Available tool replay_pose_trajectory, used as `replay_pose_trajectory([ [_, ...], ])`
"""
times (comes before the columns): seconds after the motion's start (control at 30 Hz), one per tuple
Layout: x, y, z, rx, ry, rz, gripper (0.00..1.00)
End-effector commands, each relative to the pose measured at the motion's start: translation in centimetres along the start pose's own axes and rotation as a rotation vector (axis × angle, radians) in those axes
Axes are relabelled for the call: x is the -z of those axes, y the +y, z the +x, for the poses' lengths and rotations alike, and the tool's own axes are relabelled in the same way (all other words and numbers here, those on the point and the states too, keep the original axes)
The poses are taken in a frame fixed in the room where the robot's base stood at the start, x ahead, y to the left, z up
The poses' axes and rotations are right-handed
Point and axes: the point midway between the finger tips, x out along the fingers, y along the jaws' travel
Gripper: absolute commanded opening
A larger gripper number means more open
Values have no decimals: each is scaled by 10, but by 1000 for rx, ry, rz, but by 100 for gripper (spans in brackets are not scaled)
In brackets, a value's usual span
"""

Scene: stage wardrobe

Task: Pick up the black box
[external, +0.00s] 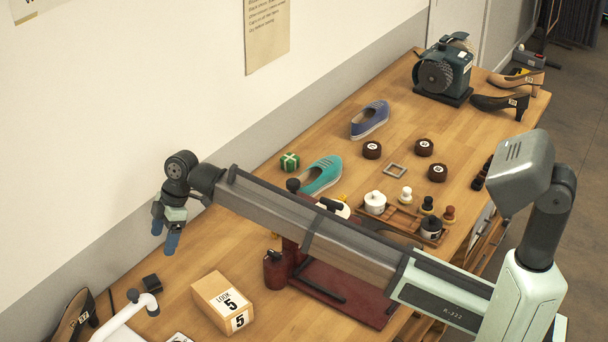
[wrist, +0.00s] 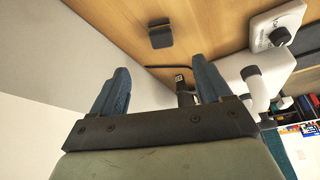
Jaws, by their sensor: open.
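A small black box (external: 152,283) lies on the wooden table at the lower left in the external view, close to the white pipe-like fixture. A small dark box, apparently the same one, shows near the top middle of the wrist view (wrist: 160,36), resting on the wood. My gripper (external: 165,236) has blue fingers pointing down and is above the table's wall side, apart from the box. In the wrist view the fingers (wrist: 160,84) are spread with nothing between them.
A cardboard box marked 5 (external: 224,302) stands to the right of the black box. A white curved fixture (external: 118,318) is just left of it, with a dark heeled shoe (external: 72,320) beyond. A red press (external: 330,292) stands farther right. The wall runs along the table's far edge.

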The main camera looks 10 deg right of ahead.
Motion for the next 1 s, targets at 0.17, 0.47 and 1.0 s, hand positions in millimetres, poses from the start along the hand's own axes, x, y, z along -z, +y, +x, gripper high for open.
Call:
replay_pose_trajectory([
  [0.17, -1, 0, 13, 1, -10, -10, 78],
  [0.47, -2, 0, 57, 1, -10, -8, 78],
  [1.0, 0, -1, 107, 0, -9, -7, 78],
])
